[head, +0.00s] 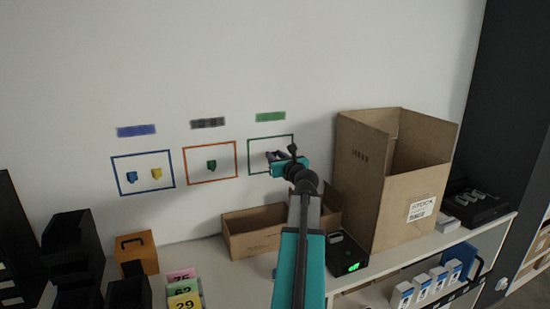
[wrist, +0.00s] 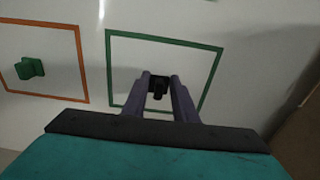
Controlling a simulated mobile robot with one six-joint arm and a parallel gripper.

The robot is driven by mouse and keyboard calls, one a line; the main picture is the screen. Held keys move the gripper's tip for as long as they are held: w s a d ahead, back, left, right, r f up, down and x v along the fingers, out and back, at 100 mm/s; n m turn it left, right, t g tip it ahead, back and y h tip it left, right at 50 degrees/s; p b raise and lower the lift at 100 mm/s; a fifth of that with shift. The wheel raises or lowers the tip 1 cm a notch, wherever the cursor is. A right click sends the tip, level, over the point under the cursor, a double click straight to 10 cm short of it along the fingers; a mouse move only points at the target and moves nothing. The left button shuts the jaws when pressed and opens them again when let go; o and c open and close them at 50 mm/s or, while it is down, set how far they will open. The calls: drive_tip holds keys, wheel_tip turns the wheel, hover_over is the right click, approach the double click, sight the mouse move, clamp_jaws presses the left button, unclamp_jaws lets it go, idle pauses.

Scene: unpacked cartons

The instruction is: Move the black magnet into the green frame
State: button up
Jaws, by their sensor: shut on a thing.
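The green frame (wrist: 165,38) is drawn on the white wall. In the head view the green frame (head: 249,156) is the rightmost of three frames, partly hidden by my gripper. My gripper (wrist: 159,84) is shut on the black magnet (wrist: 158,94), which shows between the two fingertips. In the wrist view the magnet lies within the green outline, near its middle. Whether it touches the wall I cannot tell. In the head view my gripper (head: 278,157) reaches the right part of the frame, and the magnet is hard to make out there.
An orange frame (head: 184,165) holds a green magnet (head: 211,165). A blue frame (head: 113,175) holds a blue magnet (head: 132,176) and a yellow magnet (head: 156,173). A tall open carton (head: 400,208) stands close to the right of my arm; a low carton (head: 250,238) sits below the frames.

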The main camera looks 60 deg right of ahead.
drive_tip(key=shift+w+d, duration=0.25)
drive_tip(key=shift+w, duration=0.05)
idle(0.6)
drive_tip(key=o, duration=1.6)
drive_tip(key=shift+o, duration=0.2)
drive_tip(key=shift+s+a, duration=0.1)
drive_tip(key=shift+s, duration=0.05)
drive_tip(key=p+v, duration=0.1)
drive_tip(key=v, duration=0.6)
drive_tip(key=shift+s+a+f+p, duration=0.2)
drive_tip(key=shift+s+p, duration=0.1)
drive_tip(key=shift+s, duration=0.05)
